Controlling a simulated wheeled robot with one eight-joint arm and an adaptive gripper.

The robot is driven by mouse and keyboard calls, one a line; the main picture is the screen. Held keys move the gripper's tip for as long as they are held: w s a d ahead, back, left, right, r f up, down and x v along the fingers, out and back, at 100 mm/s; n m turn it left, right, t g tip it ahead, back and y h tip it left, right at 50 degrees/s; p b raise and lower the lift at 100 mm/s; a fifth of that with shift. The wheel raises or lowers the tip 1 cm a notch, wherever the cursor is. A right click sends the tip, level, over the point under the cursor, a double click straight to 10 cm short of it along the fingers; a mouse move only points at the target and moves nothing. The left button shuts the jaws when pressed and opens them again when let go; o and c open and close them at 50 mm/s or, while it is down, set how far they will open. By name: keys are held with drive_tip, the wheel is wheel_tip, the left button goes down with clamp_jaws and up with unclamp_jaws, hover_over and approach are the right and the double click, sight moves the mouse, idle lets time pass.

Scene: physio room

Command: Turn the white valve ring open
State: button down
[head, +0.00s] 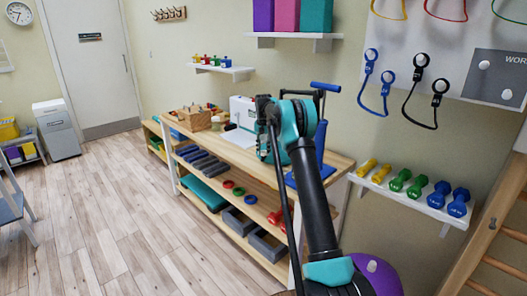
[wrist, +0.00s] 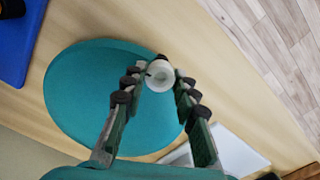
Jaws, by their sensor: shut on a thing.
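The white valve ring (wrist: 159,73) sits at the right edge of a round teal cushion (wrist: 85,95) in the wrist view. My gripper (wrist: 160,84) has its two fingertips on either side of the ring and is shut on it. The ring's middle looks hollow, with a small dark mark at its left edge. How far it is turned cannot be told. In the head view my arm hides the fingertips, the cushion and the ring above the wooden bench (head: 333,163).
A blue pump (head: 321,130) with a T-handle stands on the bench to the right of my arm. A white machine (head: 242,110), a wooden box (head: 196,121) and a white sheet (head: 240,138) lie further left. Coloured dumbbells (head: 400,180) line a wall shelf at right.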

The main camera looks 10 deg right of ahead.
drive_tip(key=shift+n, duration=2.2)
drive_tip(key=c, duration=1.2)
unclamp_jaws()
wheel_tip(320, 180, up, 12)
